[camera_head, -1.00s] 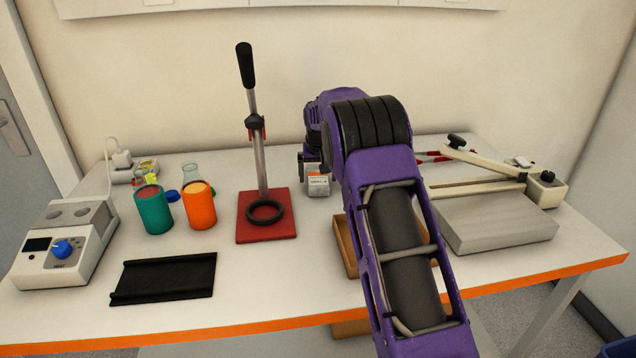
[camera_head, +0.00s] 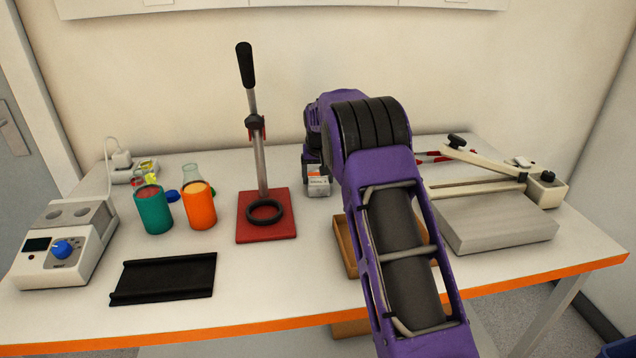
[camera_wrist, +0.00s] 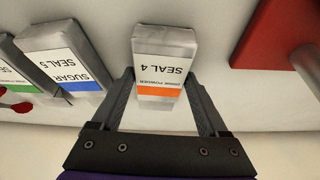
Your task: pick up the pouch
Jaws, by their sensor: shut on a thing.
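The pouch (camera_wrist: 163,55) is a small pale packet with an orange band and the printed words "SEAL 4" and "DRINK POWDER". In the wrist view my gripper (camera_wrist: 159,78) has one finger on each side of it and is shut on it. In the head view the pouch (camera_head: 319,182) stands upright on the table, just left of my arm. I cannot tell any gap beneath it. My arm hides most of my gripper in the head view.
A pouch marked "SUGAR" (camera_wrist: 62,62) and a green-banded pouch (camera_wrist: 22,75) lie left in the wrist view. The red-based press (camera_head: 266,229) stands left of my gripper. A wooden tray (camera_head: 345,249) and a grey sealer (camera_head: 495,222) flank my arm.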

